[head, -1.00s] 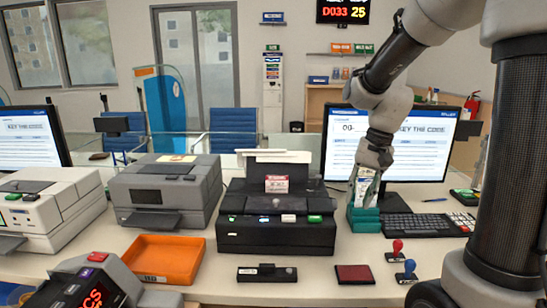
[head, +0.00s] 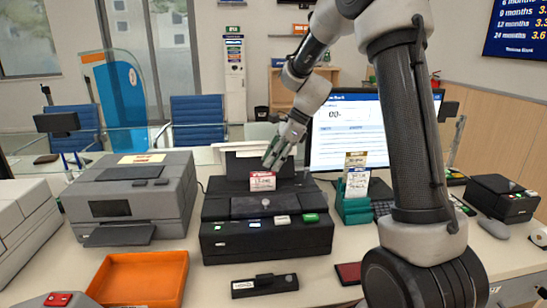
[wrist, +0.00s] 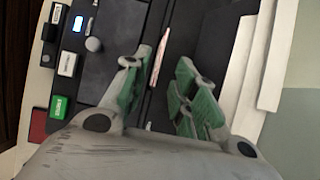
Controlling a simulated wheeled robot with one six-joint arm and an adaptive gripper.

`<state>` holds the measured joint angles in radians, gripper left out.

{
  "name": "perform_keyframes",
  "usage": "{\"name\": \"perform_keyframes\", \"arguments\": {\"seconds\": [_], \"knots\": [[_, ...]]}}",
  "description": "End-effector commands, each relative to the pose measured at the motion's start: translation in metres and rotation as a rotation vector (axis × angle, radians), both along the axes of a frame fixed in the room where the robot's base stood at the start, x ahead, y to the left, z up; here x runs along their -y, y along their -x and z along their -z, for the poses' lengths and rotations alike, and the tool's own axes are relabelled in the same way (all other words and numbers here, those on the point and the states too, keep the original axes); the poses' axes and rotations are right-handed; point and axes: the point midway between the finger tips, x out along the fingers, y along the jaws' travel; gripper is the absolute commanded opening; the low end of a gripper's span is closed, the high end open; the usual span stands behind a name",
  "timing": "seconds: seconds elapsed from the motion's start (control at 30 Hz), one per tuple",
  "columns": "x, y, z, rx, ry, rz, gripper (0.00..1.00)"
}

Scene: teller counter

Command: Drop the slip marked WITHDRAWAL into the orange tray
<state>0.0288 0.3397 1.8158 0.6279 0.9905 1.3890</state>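A slip with a red header (head: 263,182) stands upright in the black printer (head: 267,243); its small print is unreadable. The slip shows nearly edge-on as a thin pinkish strip (wrist: 159,53) in the wrist view. My gripper (head: 274,160) is just above and behind it in the head view. In the wrist view my gripper (wrist: 158,72) is open, green-padded fingers on either side of the strip with gaps. The orange tray (head: 176,262) lies at the front left, and its visible floor is empty. Slips, one tan-headed (head: 356,160), stand in the green holder (head: 354,208).
A grey printer (head: 132,198) stands behind the tray. A black nameplate-like block (head: 265,285) and a dark red pad (head: 348,272) lie in front of the black printer. A monitor (head: 350,125) stands behind the holder.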

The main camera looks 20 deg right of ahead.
Motion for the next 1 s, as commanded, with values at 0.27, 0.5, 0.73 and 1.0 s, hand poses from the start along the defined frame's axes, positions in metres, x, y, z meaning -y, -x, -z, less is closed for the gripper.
{"name": "perform_keyframes", "arguments": {"seconds": [0.27, 0.5, 0.73, 1.0], "knots": [[-0.022, -0.003, 0.039, -0.003, 0.0, -0.004, 0.28], [-0.033, -0.006, 0.059, 0.0, 0.001, -0.004, 0.28], [-0.035, -0.006, 0.062, 0.001, 0.001, -0.004, 0.28], [-0.034, -0.006, 0.062, 0.001, 0.001, -0.004, 0.0]]}}
